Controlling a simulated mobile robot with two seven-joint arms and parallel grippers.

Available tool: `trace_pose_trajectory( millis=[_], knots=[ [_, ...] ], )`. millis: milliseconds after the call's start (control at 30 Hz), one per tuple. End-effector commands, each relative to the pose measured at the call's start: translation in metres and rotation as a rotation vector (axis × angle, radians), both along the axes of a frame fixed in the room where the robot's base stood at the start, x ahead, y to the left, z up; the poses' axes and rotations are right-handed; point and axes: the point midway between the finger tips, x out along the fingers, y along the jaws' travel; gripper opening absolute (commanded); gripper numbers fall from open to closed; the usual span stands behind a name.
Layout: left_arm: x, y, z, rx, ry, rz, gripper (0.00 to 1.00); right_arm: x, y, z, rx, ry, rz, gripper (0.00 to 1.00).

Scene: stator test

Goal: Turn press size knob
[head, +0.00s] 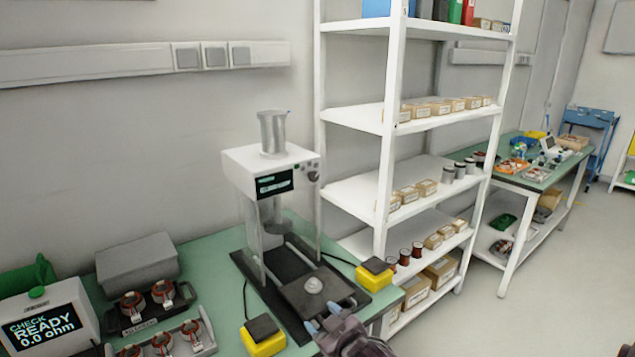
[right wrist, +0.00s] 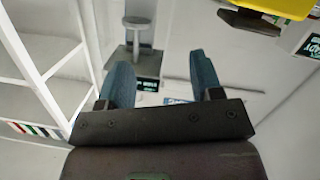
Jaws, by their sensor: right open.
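The press (head: 270,165) stands on the green bench in the head view, with a white head, a dark display (head: 274,184) and a metal cup on top. A small dark round knob (head: 313,176) sits on the right of the head's front face. My right gripper (head: 323,319) is low at the front of the press base, well below the knob and apart from it. In the right wrist view its two blue fingers (right wrist: 162,78) are spread with nothing between them. The knob cannot be made out there. My left gripper is not in view.
Yellow button boxes stand at the right (head: 374,273) and front left (head: 263,337) of the press base. A tester reading READY (head: 43,322) and trays of copper-wound stators (head: 150,304) are at left. A white shelf rack (head: 390,120) rises close to the right.

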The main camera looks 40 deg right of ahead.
Motion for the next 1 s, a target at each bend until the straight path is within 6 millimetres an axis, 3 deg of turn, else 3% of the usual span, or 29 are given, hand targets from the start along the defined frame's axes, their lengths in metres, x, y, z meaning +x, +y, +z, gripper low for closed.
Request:
trace_pose_trajectory(
  millis=[33, 200, 433, 567, 667, 1000],
  knots=[
    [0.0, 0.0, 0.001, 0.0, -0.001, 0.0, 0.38, 0.024, -0.016, 0.023, -0.028, -0.062, -0.012, 0.6],
    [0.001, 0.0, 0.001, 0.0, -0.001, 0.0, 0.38, 0.081, -0.068, 0.094, -0.061, -0.255, -0.056, 0.6],
    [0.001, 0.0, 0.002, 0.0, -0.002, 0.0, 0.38, 0.122, -0.128, 0.174, -0.019, -0.482, -0.063, 0.6],
    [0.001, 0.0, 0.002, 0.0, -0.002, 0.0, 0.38, 0.127, -0.15, 0.188, 0.038, -0.545, -0.035, 0.6],
    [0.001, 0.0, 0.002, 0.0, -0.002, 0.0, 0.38, 0.124, -0.159, 0.182, 0.101, -0.561, -0.003, 0.6],
    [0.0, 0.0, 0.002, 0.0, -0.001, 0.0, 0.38, 0.123, -0.147, 0.181, 0.301, -0.591, 0.11, 0.6]
  ],
)
